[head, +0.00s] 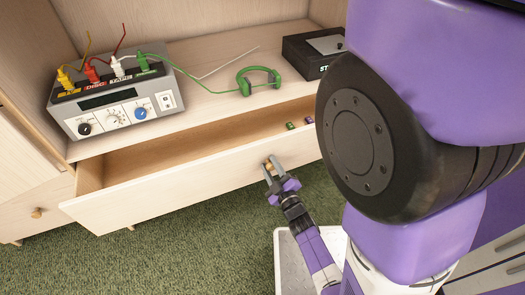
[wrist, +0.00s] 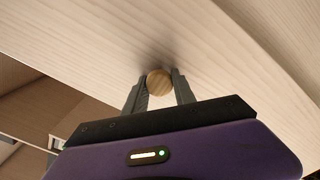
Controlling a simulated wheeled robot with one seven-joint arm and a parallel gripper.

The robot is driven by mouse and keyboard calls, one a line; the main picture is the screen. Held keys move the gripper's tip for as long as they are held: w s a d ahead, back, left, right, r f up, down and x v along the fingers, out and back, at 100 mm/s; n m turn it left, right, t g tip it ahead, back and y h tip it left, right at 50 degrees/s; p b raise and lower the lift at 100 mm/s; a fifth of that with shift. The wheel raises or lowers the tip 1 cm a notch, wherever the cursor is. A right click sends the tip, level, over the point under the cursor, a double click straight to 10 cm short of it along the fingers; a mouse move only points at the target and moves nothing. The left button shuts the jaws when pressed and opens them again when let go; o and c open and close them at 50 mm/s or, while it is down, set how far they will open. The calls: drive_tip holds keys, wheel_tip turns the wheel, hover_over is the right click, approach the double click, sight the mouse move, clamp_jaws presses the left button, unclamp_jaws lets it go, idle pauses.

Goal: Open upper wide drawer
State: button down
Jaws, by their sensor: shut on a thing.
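The upper wide drawer (head: 190,189) is pulled partly out, and its inside shows behind the front panel. Its pale wood front also fills much of the wrist view (wrist: 80,35). A round wooden knob (wrist: 159,82) sits on the drawer front. My gripper (head: 269,167) is at the drawer front in the head view. In the wrist view my gripper (wrist: 160,88) has one finger on each side of the knob and is shut on it. Small green and purple items (head: 290,125) lie in the drawer at the right. My arm hides the drawer's right end.
A grey device (head: 115,103) with colored plugs, a green headband-like object (head: 257,80) and a black box (head: 311,52) sit on the shelf above. A pale tray (head: 289,255) is on the green carpet (head: 170,250). Another knob (head: 37,213) is at lower left.

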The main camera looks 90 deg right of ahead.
drive_tip(key=v, duration=1.1)
drive_tip(key=c, duration=1)
unclamp_jaws()
drive_tip(key=shift+c, duration=0.2)
drive_tip(key=p+v, duration=0.1)
drive_tip(key=v, duration=0.6)
drive_tip(key=shift+a, duration=0.35)
drive_tip(key=shift+s+f, duration=0.1)
drive_tip(key=shift+s, duration=0.05)
